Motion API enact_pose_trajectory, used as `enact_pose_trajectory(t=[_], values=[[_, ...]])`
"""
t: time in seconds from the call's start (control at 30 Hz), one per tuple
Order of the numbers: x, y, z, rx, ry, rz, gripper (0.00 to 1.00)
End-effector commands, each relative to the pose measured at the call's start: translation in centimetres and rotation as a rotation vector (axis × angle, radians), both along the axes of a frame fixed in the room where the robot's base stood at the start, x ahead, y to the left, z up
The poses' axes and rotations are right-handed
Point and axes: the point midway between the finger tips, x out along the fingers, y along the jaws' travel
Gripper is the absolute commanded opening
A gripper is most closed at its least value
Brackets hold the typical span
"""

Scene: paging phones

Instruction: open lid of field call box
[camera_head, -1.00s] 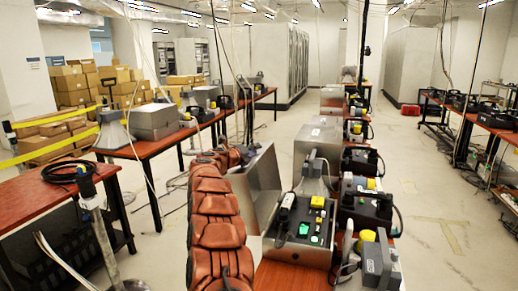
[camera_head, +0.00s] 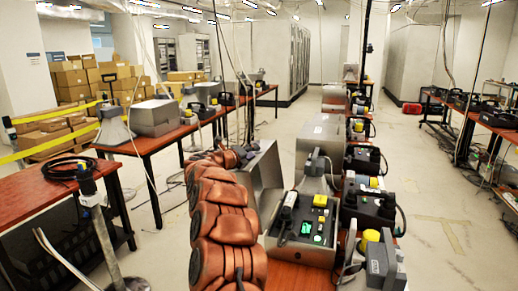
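The field call box (camera_head: 303,228) stands at the front of the middle table, a grey case with a dark panel carrying a handset, yellow blocks and green buttons. Its grey lid (camera_head: 267,178) appears to stand open and tilted on the box's left, with the panel uncovered. My brown segmented arm reaches up from the bottom, left of the box. My gripper (camera_head: 240,154) is at the arm's far end, close to the lid's upper left edge. I cannot tell whether it touches the lid. Its fingers are too small and partly hidden to read.
More phones and boxes crowd the middle table, including a dark phone (camera_head: 369,205) to the right and a yellow-topped unit (camera_head: 379,256) at the front right. A left table (camera_head: 150,148) holds grey boxes. A pole (camera_head: 104,240) stands at front left. Floor (camera_head: 440,225) is clear to the right.

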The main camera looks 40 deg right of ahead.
Motion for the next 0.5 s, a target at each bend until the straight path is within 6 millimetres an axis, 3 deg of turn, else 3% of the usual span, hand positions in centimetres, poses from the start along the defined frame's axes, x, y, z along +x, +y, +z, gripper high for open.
enact_pose_trajectory(t=[0.03, 0.37, 0.5], values=[[0.0, 1.1, -4.6, 0.053, 0.041, -0.001, 0.38], [-0.7, 5.1, -2.3, 0.033, 0.023, 0.008, 0.38], [-1.6, 6.4, -0.3, 0.023, -0.002, 0.008, 0.38]])
